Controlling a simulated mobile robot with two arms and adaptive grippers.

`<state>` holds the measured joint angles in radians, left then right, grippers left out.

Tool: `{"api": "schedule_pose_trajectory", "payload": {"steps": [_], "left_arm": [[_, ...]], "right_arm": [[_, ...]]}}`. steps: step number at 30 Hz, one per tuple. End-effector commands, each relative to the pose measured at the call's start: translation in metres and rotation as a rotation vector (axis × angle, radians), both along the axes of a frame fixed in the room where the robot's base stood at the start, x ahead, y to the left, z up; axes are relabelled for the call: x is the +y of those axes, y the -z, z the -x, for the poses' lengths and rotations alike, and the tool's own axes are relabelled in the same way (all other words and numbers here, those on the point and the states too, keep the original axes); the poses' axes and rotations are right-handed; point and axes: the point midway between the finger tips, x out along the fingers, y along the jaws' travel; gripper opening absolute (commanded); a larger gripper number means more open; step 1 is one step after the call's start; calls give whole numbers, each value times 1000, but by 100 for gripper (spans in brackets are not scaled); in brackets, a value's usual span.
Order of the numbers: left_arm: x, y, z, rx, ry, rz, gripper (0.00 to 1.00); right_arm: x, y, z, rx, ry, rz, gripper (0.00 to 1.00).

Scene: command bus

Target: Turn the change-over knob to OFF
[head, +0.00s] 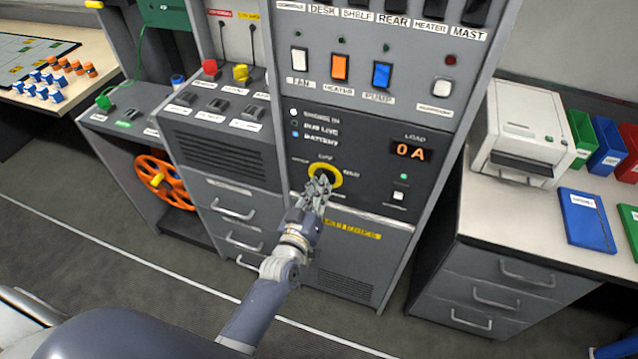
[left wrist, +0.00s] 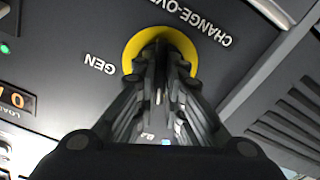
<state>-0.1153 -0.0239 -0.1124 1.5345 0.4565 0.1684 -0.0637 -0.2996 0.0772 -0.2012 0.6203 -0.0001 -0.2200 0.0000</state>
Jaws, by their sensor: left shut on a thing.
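The change-over knob's yellow ring (head: 337,177) is on the dark panel of the central console, under a label that looks like OFF. The ring also shows in the left wrist view (left wrist: 131,52), with GEN beside it and part of the words CHANGE-OVER. My left gripper (head: 321,183) reaches up to the ring's middle. Its fingers (left wrist: 160,68) are shut on the dark knob, which they mostly cover. The way the knob points is hidden. My right gripper is not in view.
Above the ring are indicator lamps (head: 294,124) and a LOAD display (head: 411,151) reading 0 A. Rocker switches (head: 340,67) sit higher up. A white machine (head: 519,130) stands on the right counter. An orange wheel (head: 170,182) is at left. The floor in front has free room.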

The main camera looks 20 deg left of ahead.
Motion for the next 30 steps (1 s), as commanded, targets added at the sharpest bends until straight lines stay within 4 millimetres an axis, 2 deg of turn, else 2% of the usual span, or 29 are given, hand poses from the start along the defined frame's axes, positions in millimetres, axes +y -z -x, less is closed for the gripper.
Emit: {"api": "schedule_pose_trajectory", "payload": {"steps": [3,15,30], "left_arm": [[0,-1,0,0,1,-104,0],[0,1,1,-8,0,-352,0],[0,2,1,-12,0,-425,0]], "right_arm": [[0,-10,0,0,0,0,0],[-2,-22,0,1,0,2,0],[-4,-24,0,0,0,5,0]]}}
